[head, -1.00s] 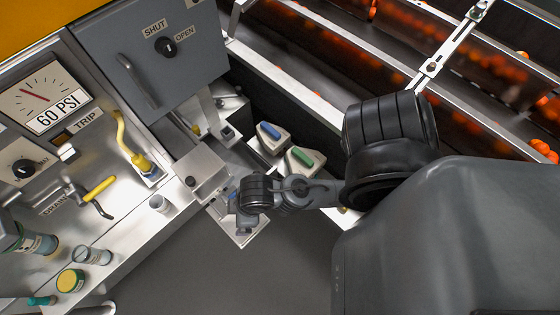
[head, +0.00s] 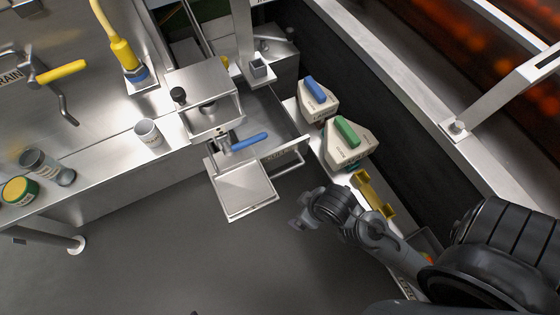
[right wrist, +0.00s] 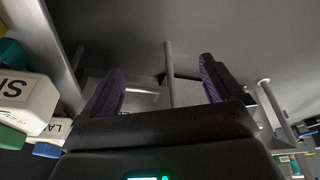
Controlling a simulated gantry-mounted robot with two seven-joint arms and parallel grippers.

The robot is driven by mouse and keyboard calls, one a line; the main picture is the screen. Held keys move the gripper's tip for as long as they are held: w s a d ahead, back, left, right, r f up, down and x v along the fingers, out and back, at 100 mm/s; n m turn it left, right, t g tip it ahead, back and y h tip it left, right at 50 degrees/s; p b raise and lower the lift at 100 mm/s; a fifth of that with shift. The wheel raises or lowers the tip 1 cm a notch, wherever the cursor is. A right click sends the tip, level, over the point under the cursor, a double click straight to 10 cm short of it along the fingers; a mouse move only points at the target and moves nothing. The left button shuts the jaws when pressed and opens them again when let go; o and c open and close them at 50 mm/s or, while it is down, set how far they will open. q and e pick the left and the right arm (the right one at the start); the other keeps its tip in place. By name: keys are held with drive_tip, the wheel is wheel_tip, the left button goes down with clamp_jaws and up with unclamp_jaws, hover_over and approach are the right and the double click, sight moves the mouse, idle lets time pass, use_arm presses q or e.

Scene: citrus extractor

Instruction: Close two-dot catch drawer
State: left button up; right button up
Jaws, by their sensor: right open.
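An open metal drawer (head: 272,113) juts out from the juicing station, with a pale front panel (head: 286,148) and a bar handle. I cannot make out dots on it, so I cannot tell if it is the two-dot catch drawer. A flat square metal tray (head: 245,190) sits just below and left of its front. My right gripper (head: 304,208) is apart from the drawer, below and right of its handle in the head view. In the right wrist view its two dark fingers (right wrist: 160,88) are spread, with nothing gripped between them. My left gripper is out of view.
A blue-handled valve (head: 247,142) sits over the drawer's left side. A metal cup (head: 148,132) stands on the counter. The floor in front is clear.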

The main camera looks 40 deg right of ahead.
drive_tip(key=shift+s+d, duration=0.1)
drive_tip(key=shift+s, duration=0.2)
